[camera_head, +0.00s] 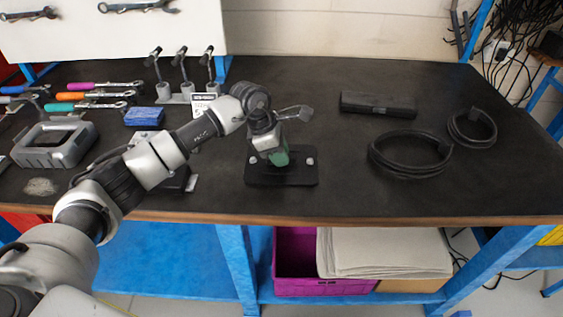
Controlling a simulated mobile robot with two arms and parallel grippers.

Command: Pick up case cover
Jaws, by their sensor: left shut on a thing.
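My left gripper (273,153) is above the middle of the workbench. It is shut on a small green piece (281,158), which is mostly hidden behind the gripper. I take this green piece for the case cover, but too little of it shows to be certain. The piece is right over a flat black plate (300,177) with a silver bolt head on each side. I cannot tell whether the piece touches the plate. My right gripper is not in view.
A grey open frame (78,149), a blue block (143,116) and several coloured-handled tools lie at the left. A stand (185,98) with upright pieces is behind the arm. A black bar (378,104) and coiled cables (408,154) lie at the right. The bench front right is clear.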

